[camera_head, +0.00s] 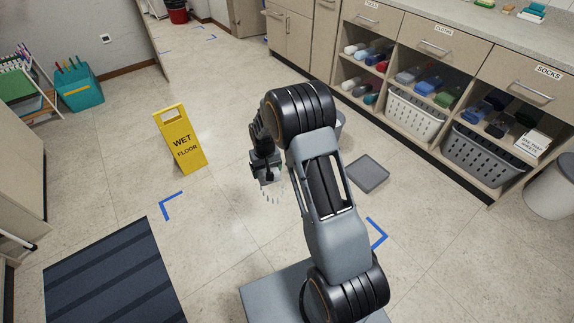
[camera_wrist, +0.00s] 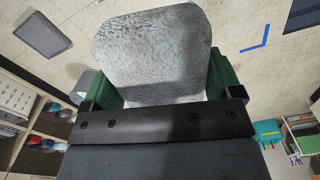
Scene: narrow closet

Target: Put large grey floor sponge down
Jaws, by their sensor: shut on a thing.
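The large grey floor sponge (camera_wrist: 150,48) fills the middle of the wrist view, with a rough pale surface and rounded corners. My gripper (camera_wrist: 163,82) is shut on it, with a green finger against each side. In the head view my gripper (camera_head: 269,178) hangs over the open floor, left of my arm. There the sponge is too small and too covered by the gripper to make out clearly. A flat dark-grey square pad (camera_head: 368,173) lies on the floor to the right of my arm; it also shows at the upper left of the wrist view (camera_wrist: 42,35).
A yellow wet-floor sign (camera_head: 180,140) stands left of my gripper. A dark striped mat (camera_head: 115,275) lies at lower left. Shelves with baskets (camera_head: 415,117) line the right. Blue tape corners (camera_head: 377,234) mark the floor. A teal bin (camera_head: 80,88) is upper left.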

